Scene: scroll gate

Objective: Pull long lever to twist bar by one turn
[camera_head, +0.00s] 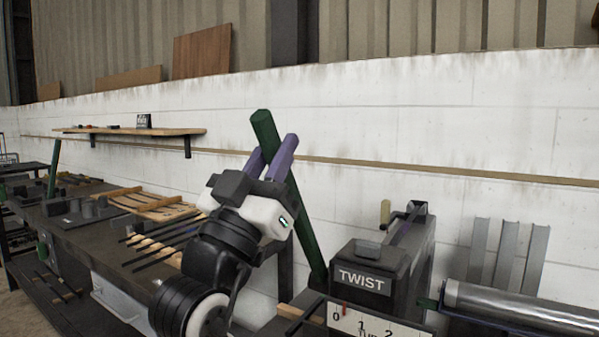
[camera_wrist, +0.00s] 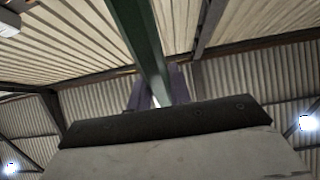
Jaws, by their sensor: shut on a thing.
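The long green lever (camera_head: 299,215) rises from beside the machine marked TWIST and leans to the left at its top, in the head view. My gripper (camera_head: 273,152) is shut on the lever near its upper end, with a purple finger on either side. In the wrist view the lever (camera_wrist: 140,40) runs up from between the fingers (camera_wrist: 158,88). The twist machine (camera_head: 372,272) is a dark box with a scale plate (camera_head: 375,325) below it, marked 0, 1, 2, with a red pointer near 0. The bar in the machine cannot be made out clearly.
A dark workbench (camera_head: 75,225) with wooden racks and rods runs to the left. Another green lever (camera_head: 54,168) stands farther along it. A metal cylinder (camera_head: 520,310) lies at the right. A white block wall (camera_head: 400,120) with a shelf (camera_head: 130,131) stands close behind.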

